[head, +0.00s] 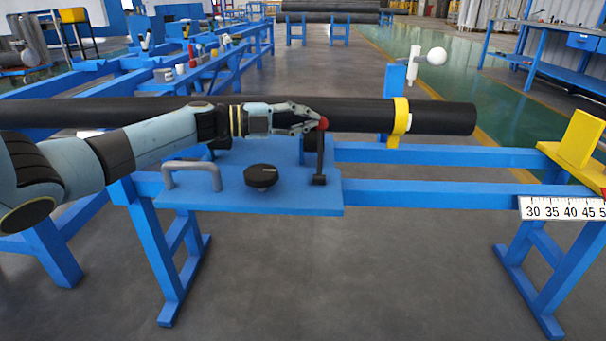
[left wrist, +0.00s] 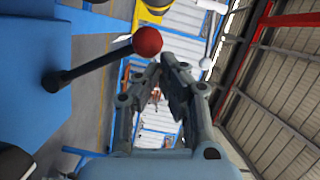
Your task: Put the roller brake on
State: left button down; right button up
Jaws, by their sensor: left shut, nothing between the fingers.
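The brake lever is a dark upright rod (head: 320,154) with a red ball knob (head: 323,123), on the right end of a blue plate (head: 290,203). In the left wrist view the rod (left wrist: 95,65) runs up to the red knob (left wrist: 148,41). My left gripper (head: 314,119) is at the knob's height, just left of it in the head view. In the left wrist view its fingers (left wrist: 168,66) are closed together beside the knob, with nothing between them. I cannot tell whether they touch the knob. My right gripper is not in view.
A long dark pipe (head: 440,117) with a yellow ring (head: 400,120) lies behind my arm. The plate also carries a black knob (head: 261,176) and a grey handle (head: 191,168). A yellow block (head: 580,138) and a ruler (head: 565,208) are at the right.

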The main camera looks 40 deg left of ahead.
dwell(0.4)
pick_arm(q)
jog(key=v, duration=1.2)
jog(key=shift+a, duration=0.1)
